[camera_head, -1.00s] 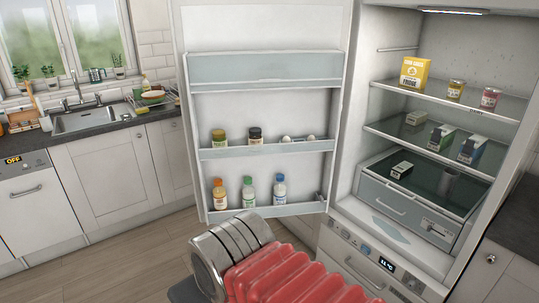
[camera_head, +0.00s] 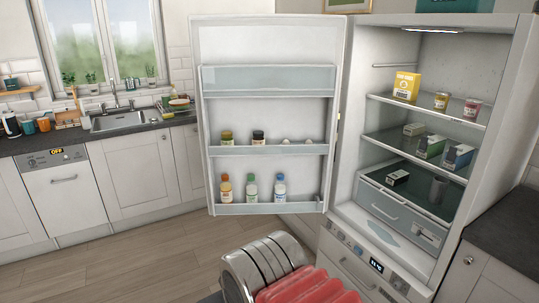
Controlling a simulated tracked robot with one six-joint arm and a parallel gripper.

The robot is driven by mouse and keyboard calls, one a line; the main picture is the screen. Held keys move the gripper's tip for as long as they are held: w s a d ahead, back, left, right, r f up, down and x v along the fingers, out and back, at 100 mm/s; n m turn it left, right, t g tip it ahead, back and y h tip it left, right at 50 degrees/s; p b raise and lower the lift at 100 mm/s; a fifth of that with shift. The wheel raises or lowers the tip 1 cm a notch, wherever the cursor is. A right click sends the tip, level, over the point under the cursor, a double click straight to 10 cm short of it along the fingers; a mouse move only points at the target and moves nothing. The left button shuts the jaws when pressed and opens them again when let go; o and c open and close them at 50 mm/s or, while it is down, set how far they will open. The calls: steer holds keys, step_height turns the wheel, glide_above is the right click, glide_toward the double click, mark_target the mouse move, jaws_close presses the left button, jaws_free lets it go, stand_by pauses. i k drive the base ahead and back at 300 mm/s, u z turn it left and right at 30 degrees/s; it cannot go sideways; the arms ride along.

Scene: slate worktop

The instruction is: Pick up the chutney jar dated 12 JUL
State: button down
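Two small jars stand on the top shelf of the open fridge: a yellow-brown one (camera_head: 441,101) and a red one (camera_head: 472,108). Two more jars stand in the middle door shelf: one with an olive-green lid (camera_head: 227,138) and one with a dark lid (camera_head: 258,138). All labels are too small to read, so I cannot tell which jar is dated 12 JUL, or which are chutney. Part of my arm, metal and ribbed red, shows at the bottom. My gripper is not in view.
The fridge door (camera_head: 265,40) stands wide open to the left. A yellow box (camera_head: 406,86) is beside the top-shelf jars. Cartons (camera_head: 430,147) stand on the shelf below. Bottles (camera_head: 252,189) fill part of the lower door shelf. The floor (camera_head: 150,250) at left is clear.

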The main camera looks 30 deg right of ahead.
mark_target(258, 139)
steer(key=u, duration=0.05)
steer(key=k, duration=0.6)
steer(key=z, duration=0.7)
steer(key=i, duration=1)
steer(key=z, duration=0.5)
